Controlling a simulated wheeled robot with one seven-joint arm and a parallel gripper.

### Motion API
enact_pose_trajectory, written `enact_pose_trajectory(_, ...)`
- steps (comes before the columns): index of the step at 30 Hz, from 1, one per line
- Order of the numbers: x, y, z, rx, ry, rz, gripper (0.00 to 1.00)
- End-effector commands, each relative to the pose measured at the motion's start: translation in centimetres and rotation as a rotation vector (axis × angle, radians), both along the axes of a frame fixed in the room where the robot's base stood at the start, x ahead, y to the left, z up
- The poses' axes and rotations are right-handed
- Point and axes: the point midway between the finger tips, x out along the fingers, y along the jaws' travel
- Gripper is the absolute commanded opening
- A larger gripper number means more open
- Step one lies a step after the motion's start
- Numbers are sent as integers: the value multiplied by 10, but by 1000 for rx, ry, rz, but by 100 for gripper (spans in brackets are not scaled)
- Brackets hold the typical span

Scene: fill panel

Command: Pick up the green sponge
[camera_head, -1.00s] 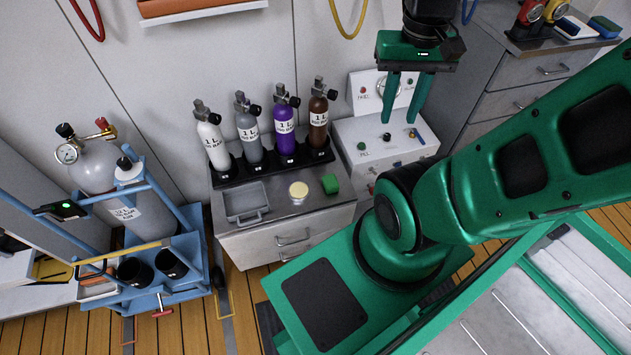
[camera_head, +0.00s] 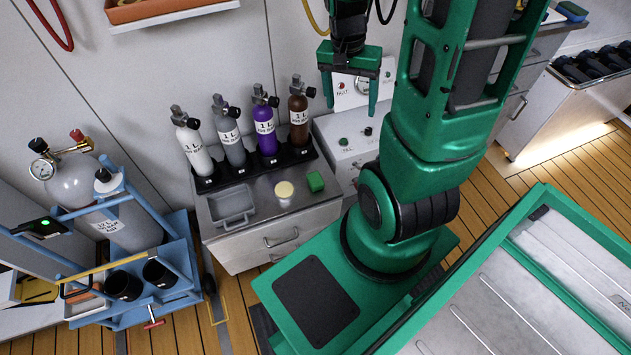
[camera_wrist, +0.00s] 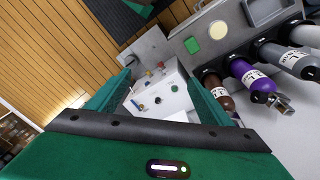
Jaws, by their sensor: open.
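The green sponge (camera_head: 316,181) is a small green block on the metal counter, right of a round cream-coloured disc. It also shows in the wrist view (camera_wrist: 191,45), above and slightly right of the space between the fingers. My gripper (camera_head: 350,112) is open and empty. It is above and behind the sponge, to its right, in front of the white control panel. In the wrist view my gripper's two green fingers (camera_wrist: 158,74) are wide apart, with the white panel box between them.
Several labelled bottles stand in a black rack (camera_head: 262,167) behind the sponge. A grey tray (camera_head: 231,207) and the cream disc (camera_head: 285,190) lie to its left. The white panel box (camera_head: 345,140) adjoins on the right. A blue cylinder cart (camera_head: 175,270) stands at left.

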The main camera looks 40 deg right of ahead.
Motion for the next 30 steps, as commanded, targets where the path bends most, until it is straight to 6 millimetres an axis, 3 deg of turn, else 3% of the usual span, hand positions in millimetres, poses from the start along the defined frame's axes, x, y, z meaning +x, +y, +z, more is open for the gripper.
enact_pose_trajectory(6, 38, -5, -68, -14, -15, -186, 73)
enact_pose_trajectory(12, 65, -1, -135, -1, -43, -365, 73)
enact_pose_trajectory(21, 85, 23, -237, 55, -81, -641, 73)
enact_pose_trajectory(25, 89, 33, -267, 79, -91, -731, 73)
enact_pose_trajectory(30, 90, 40, -286, 95, -97, -792, 73)
